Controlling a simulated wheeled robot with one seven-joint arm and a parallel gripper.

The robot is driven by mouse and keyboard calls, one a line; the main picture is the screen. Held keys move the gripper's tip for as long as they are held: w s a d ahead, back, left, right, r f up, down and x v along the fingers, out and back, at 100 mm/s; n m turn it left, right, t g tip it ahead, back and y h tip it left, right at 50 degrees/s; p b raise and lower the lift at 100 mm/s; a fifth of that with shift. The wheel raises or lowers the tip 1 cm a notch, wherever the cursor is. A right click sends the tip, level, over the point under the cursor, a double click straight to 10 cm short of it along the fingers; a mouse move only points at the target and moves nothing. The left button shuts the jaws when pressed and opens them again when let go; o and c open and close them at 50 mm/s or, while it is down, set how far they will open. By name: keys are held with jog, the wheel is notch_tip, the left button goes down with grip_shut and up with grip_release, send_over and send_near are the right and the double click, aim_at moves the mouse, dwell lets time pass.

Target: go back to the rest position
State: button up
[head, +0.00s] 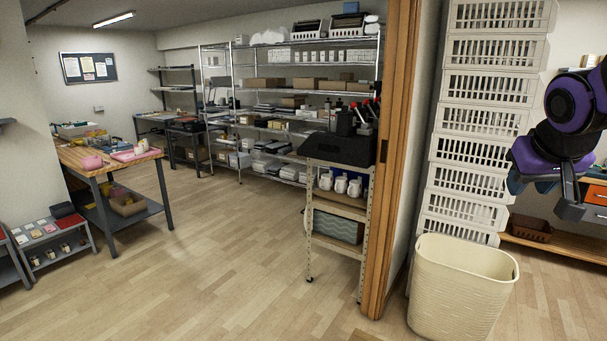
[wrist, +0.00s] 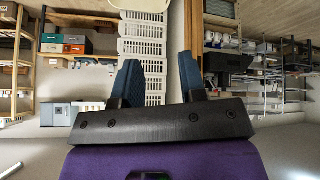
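My gripper (head: 543,192) is at the right of the head view, raised in front of the stacked white crates and above the cream bin. In the wrist view, my gripper's (wrist: 160,80) two blue-grey fingers stand apart with nothing between them, so it is open and empty. Nothing is in contact with the fingers in either view.
White crates (head: 474,127) are stacked behind a cream bin (head: 462,290). A wooden post (head: 391,150) stands left of them. A trolley (head: 337,208) carries dark presses with red handles and white mugs. A workbench (head: 105,160) is at left. The middle floor is clear.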

jog(key=s+a+n+y, duration=0.1)
jog(key=s+a, duration=0.4)
jog(key=s, duration=0.2)
jog(key=s+a+f+n+g+y, duration=0.1)
jog(key=s+a, duration=0.4)
jog(key=s, duration=0.2)
jog(key=shift+s+y, duration=0.35)
jog(key=shift+y, duration=0.05)
jog(key=shift+d, duration=0.15)
dwell(0.4)
